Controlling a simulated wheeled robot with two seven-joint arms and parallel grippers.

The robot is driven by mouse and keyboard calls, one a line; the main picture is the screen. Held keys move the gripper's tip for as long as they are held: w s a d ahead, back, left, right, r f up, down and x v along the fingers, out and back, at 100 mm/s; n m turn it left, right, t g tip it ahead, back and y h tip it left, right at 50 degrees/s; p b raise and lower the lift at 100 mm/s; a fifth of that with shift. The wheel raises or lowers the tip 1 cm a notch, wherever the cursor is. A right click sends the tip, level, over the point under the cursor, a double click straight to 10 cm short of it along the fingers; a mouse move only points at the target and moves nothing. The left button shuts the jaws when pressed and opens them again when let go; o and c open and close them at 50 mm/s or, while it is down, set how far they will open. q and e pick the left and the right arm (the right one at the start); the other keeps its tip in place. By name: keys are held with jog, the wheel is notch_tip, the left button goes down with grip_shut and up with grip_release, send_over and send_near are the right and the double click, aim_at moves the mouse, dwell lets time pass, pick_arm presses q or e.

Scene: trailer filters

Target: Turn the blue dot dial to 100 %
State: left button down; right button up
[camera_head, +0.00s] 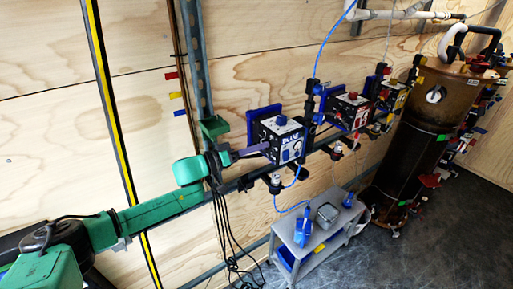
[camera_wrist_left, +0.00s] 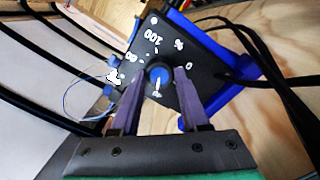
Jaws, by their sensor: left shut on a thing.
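The blue dial (camera_wrist_left: 159,73) sits on a black face plate (camera_wrist_left: 185,85) with white marks, among them 0, 80, 100 and a % sign. A white pointer line shows on the dial's lower side, on the side away from the 100 mark in the left wrist view. My left gripper (camera_wrist_left: 153,80) has its two purple fingers on either side of the dial and is shut on it. In the head view my left gripper (camera_head: 262,149) reaches the left side of the box labelled BLUE (camera_head: 289,146). My right gripper is not in view.
Further boxes, one with red (camera_head: 350,108) and one with yellow (camera_head: 392,97), stand along the rail to the right. A grey cart (camera_head: 318,238) stands below. A tall brown tank (camera_head: 420,130) is at the right. Dark cables hang below my left gripper.

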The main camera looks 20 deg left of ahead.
pick_arm(q)
jog(key=shift+m, duration=0.3)
jog(key=shift+s+d+f+m+t+y+b, duration=0.25)
jog(key=shift+m+b, duration=1.1)
jog(key=shift+m, duration=3.65)
jog(key=shift+w+a+r+m+t+y+b, duration=0.1)
jog(key=shift+r+m+t+y+b, duration=0.75)
jog(key=shift+m, duration=4.15)
jog(key=shift+s+d+f+m+g+y+b, duration=0.1)
jog(key=shift+f+m+g+b, duration=0.4)
jog(key=shift+m+b, duration=2.9)
jog(key=m+p, duration=0.3)
jog(key=shift+f, duration=0.2)
jog(key=shift+c, duration=2)
grip_release()
jog(key=shift+w, duration=0.1)
